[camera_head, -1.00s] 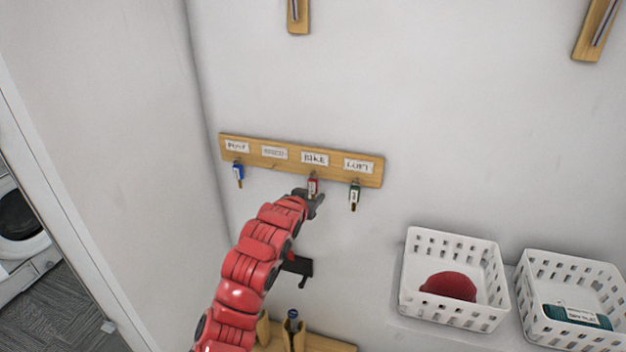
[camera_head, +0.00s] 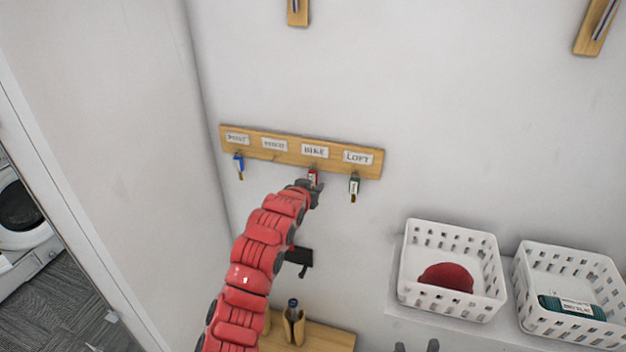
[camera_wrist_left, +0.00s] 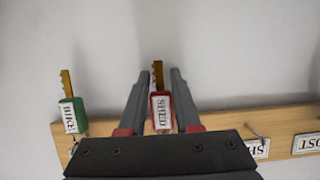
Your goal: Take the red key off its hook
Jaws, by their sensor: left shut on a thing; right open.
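The red key (camera_head: 313,176) is at the hook under the BIKE label on the wooden key rack (camera_head: 370,171). In the left wrist view the red key (camera_wrist_left: 160,112) has a tag reading SHED and sits between the fingers of my left gripper (camera_wrist_left: 159,80). My left gripper (camera_head: 314,187) is shut on it at the rack; the fingers partly hide it in the head view. I cannot tell whether its ring is still on the hook. My right gripper (camera_head: 416,346) shows only as two fingertips at the bottom edge, apart and empty.
A blue key (camera_head: 239,164) hangs under POST and a green key (camera_head: 354,186) under LOFT, close right of my left gripper. The second hook is empty. White baskets (camera_head: 408,262) (camera_head: 530,300) stand lower right. A wooden holder (camera_head: 330,338) is below.

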